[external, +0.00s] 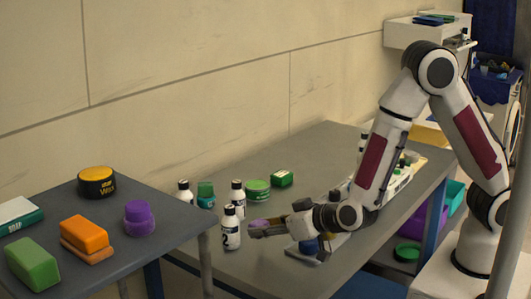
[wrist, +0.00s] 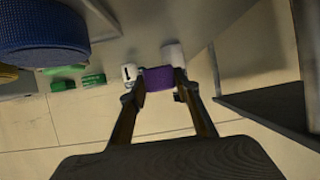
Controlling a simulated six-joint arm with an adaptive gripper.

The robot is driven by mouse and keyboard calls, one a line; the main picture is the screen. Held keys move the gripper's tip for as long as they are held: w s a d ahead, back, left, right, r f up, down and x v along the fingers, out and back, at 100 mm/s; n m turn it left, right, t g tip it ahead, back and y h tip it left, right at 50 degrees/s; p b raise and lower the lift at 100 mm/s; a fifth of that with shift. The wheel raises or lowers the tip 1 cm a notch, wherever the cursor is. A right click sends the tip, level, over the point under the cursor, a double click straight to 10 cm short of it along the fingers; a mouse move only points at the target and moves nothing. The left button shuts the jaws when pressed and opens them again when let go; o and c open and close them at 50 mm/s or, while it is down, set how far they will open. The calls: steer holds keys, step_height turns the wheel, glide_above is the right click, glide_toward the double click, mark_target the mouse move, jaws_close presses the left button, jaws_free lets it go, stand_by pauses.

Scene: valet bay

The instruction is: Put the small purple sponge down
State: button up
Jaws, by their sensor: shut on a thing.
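My gripper (external: 262,228) is shut on the small purple sponge (wrist: 158,79), which sits between the two fingertips in the wrist view (wrist: 158,86). In the external view only a bit of the purple sponge (external: 258,223) shows at the fingertips. The gripper reaches left, low over the front part of the grey table (external: 325,145), just right of a white bottle with a black cap (external: 231,230). I cannot tell whether the sponge touches the tabletop.
More bottles (external: 237,197), a green tin (external: 257,189) and a green box (external: 282,179) stand behind the gripper. A blue round thing (external: 308,246) is below the wrist. The left table (external: 165,255) holds a purple tub (external: 139,217), orange and green blocks, and a wax tin (external: 96,182).

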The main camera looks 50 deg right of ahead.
mark_target(266, 252)
steer(key=shift+f, duration=2.05)
steer(key=shift+f, duration=0.15)
steer(key=o, duration=0.8)
steer(key=shift+v, duration=6.05)
steer(key=shift+w, duration=0.1)
